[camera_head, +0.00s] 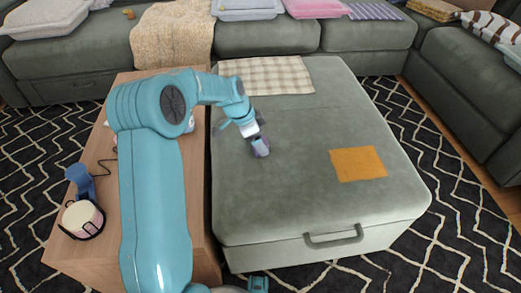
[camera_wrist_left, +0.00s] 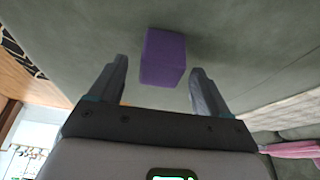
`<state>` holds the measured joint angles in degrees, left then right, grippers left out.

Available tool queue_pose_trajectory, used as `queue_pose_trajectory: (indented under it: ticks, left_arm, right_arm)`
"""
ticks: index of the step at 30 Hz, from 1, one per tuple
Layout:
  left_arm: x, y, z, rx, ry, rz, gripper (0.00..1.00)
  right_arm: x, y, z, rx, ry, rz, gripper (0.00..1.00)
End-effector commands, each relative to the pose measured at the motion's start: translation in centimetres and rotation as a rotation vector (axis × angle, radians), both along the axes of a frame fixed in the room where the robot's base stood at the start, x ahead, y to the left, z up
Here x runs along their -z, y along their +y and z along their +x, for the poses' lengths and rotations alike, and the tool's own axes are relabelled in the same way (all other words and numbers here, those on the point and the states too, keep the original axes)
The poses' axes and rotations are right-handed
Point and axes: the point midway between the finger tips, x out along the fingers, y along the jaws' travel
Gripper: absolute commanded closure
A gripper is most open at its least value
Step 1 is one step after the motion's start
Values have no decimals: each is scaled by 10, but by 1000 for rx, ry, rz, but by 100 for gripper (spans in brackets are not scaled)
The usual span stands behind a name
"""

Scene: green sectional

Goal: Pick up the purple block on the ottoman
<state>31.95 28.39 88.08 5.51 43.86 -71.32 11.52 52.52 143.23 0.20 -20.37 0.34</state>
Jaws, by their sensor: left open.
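The purple block (camera_head: 260,147) rests on the grey-green ottoman (camera_head: 290,205), near its left side. In the wrist view the purple block (camera_wrist_left: 163,57) shows between and slightly beyond the fingertips. My left gripper (camera_head: 252,133) comes in from the left, over the ottoman and close to the block. In the wrist view the left gripper (camera_wrist_left: 160,72) is open, with a finger on each side of the block and visible gaps. The gripper partly covers the block in the head view.
An orange square (camera_head: 358,163) and a checked cloth (camera_head: 268,77) lie on the ottoman. A wooden table (camera_head: 82,252) stands left of it, with a blue-and-cream object (camera_head: 83,218) on top. Green sofas (camera_head: 270,37) line the back and right. The ottoman's middle is clear.

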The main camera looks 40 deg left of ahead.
Motion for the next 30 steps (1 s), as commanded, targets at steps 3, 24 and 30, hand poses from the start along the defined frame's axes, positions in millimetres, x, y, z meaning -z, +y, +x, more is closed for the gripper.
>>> queue_pose_trajectory:
  ticks: [3, 24, 30]
  left_arm:
    - [15, -2, 5, 0, 0, 0, 22]
    - [7, -2, 5, 0, 0, 1, 78]
    - [-36, -2, 5, -2, -4, 2, 78]
  right_arm:
    - [7, -1, 1, 5, -2, -1, 57]
    - [2, -1, 1, 4, -2, 0, 57]
    - [-15, 2, -2, -8, 3, 2, 57]
